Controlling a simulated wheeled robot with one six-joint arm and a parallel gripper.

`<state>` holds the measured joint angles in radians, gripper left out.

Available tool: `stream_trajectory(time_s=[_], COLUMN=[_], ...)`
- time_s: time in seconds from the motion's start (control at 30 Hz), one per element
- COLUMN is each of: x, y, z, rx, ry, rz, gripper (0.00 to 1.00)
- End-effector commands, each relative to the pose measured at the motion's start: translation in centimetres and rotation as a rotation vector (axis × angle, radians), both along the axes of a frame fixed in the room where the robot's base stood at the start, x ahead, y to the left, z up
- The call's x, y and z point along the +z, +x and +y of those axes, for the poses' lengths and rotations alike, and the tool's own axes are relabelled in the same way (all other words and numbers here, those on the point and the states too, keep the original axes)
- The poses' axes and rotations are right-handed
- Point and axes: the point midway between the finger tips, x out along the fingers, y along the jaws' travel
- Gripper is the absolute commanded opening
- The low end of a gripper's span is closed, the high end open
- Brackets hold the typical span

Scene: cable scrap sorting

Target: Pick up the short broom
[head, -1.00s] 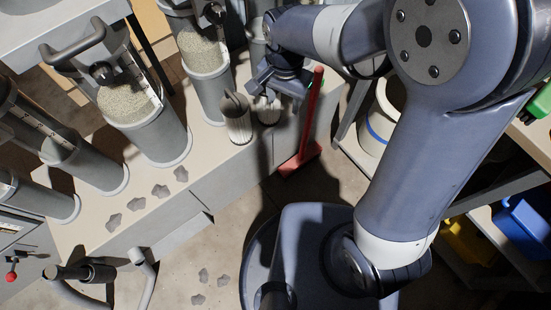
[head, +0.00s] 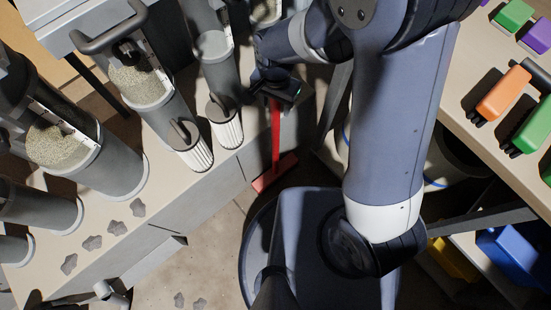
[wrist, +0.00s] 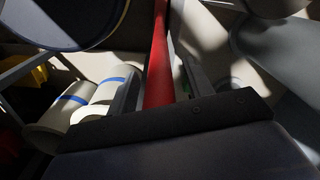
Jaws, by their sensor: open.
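The short broom (head: 275,140) is red and stands upright on the floor beside the grey bench, its flat red head (head: 274,173) at the bottom. My gripper (head: 277,93) is at the upper end of the broom's handle and hides its top in the head view. In the wrist view the red handle (wrist: 160,60) runs between the two dark fingers of my gripper (wrist: 160,82). The fingers are open, one on each side of the handle. I cannot tell whether either finger touches it.
The grey bench (head: 190,205) with several clear cylinders of granules stands left of the broom. Ribbed white filters (head: 226,131) stand near its edge. White rolls with blue bands (wrist: 115,85) lie close by in the wrist view. A table (head: 480,150) with colored blocks is at right.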

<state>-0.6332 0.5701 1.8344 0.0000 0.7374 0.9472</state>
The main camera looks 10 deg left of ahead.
Motion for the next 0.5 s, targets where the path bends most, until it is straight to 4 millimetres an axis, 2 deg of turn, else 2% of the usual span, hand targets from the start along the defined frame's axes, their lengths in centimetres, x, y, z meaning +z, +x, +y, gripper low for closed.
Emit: stream_trajectory(time_s=[0.07,0.5], x=[0.03,0.06], y=[0.01,0.02], z=[0.0,0.0], rx=[0.0,0.0], ry=[0.0,0.0], rz=[0.0,0.0], gripper=[0.48,0.12])
